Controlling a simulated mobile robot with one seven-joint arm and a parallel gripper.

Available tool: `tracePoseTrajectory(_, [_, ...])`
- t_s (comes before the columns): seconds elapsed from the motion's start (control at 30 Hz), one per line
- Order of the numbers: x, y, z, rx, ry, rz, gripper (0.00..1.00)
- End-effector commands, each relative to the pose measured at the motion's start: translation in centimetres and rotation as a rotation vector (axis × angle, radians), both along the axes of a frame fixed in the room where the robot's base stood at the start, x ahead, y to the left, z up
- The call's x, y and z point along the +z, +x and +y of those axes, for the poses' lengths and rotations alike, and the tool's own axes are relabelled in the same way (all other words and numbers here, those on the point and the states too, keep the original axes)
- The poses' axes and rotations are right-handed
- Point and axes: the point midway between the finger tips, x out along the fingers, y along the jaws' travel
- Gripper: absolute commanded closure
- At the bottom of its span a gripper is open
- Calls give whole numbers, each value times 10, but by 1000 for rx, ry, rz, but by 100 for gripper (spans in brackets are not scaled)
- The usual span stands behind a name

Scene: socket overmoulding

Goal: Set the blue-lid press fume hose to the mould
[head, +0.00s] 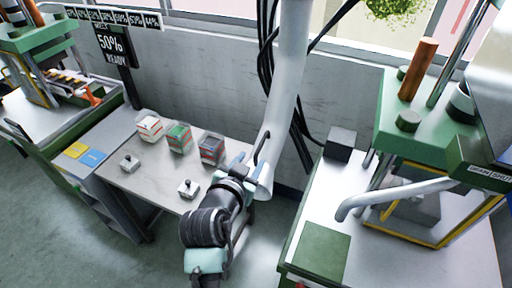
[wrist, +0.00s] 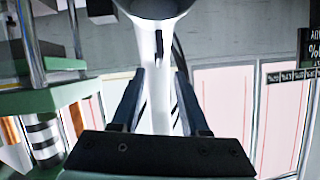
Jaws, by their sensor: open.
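A thick white fume hose (head: 287,85) hangs from above and ends in a flared hood (head: 265,182) low over the gap between the benches. My gripper (head: 252,178) is at the hood. In the wrist view my gripper (wrist: 158,88) has its two fingers spread on either side of the white hose (wrist: 158,60); I cannot tell whether they touch it. The flared hood (wrist: 155,6) is at the top edge there. The right press (head: 440,135) is green, with a grey block (head: 415,208) inside its yellow frame, perhaps the mould. I see no clear blue lid.
A bent grey pipe (head: 395,195) juts from the right press over its bench (head: 330,205). A green pad (head: 322,252) and dark box (head: 340,143) lie there. The middle table (head: 150,187) holds several bins and small blocks. Black cables (head: 266,60) hang behind the hose.

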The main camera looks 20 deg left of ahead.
Motion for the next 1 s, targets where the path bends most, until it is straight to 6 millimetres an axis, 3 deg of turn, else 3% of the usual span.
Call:
tracePoseTrajectory(0.4, [-18, 48, 4, -1, 1, -1, 55])
tracePoseTrajectory(0.87, [-22, 56, 5, -1, 1, -1, 55])
tracePoseTrajectory(1.0, [-22, 55, 5, -1, 1, -1, 77])
